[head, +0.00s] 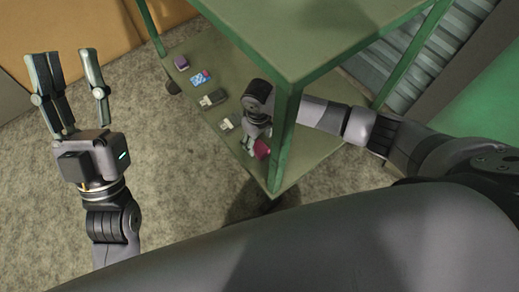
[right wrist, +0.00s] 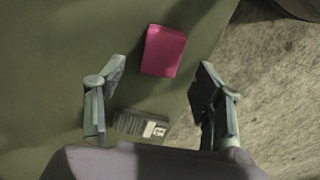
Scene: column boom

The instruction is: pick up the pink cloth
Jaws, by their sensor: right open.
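The pink cloth (right wrist: 163,50) shows in the right wrist view as a flat, folded pink block on a green shelf, near the shelf's edge. It lies just beyond the fingertips of my right gripper (right wrist: 158,85), roughly centred between them and apart from both. The right gripper is open and empty. In the head view the pink cloth (head: 261,149) shows by the shelf corner, below my right wrist; the right fingers are hard to make out there. My left gripper (head: 72,60) is open and empty, fingers pointing up, over the floor at the left.
A green cart has a top shelf (head: 300,30) above the lower shelf (head: 226,60), with a corner post (head: 285,140) beside my right arm. The lower shelf holds a purple box (head: 182,62), a blue patterned packet (head: 199,80) and a striped grey item (right wrist: 132,123). Carpet lies left.

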